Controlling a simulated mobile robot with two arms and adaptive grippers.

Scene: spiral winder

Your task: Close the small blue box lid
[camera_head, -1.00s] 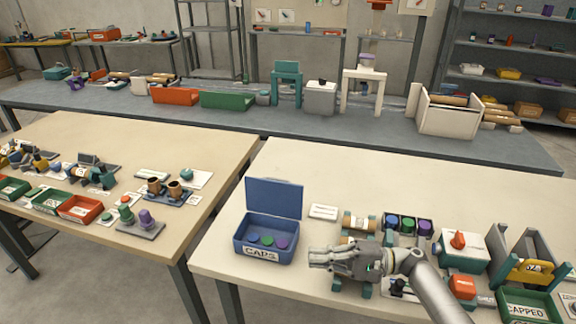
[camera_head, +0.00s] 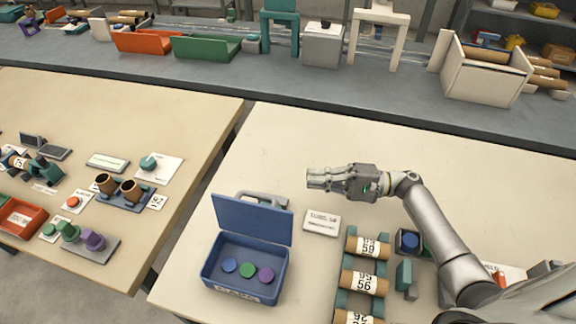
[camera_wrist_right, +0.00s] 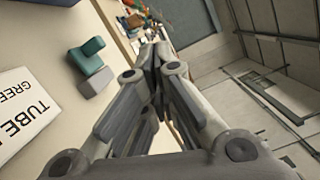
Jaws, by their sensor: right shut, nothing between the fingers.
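The small blue box (camera_head: 246,287) stands on the right-hand table in the head view. Its lid (camera_head: 252,220) stands open, tilted up at the box's far side. A blue cap (camera_head: 229,265), a green cap (camera_head: 247,270) and a purple cap (camera_head: 266,274) lie inside. My right gripper (camera_head: 309,179) is shut and empty, its fingers pointing left. It is right of and beyond the lid in the picture, apart from it. My left gripper is not in view.
A grey object (camera_head: 250,198) of unclear kind shows just behind the lid. A white label card (camera_head: 322,222) lies right of the box. Numbered tubes (camera_head: 362,282) on teal supports stand nearer, to the right. The table beyond is clear.

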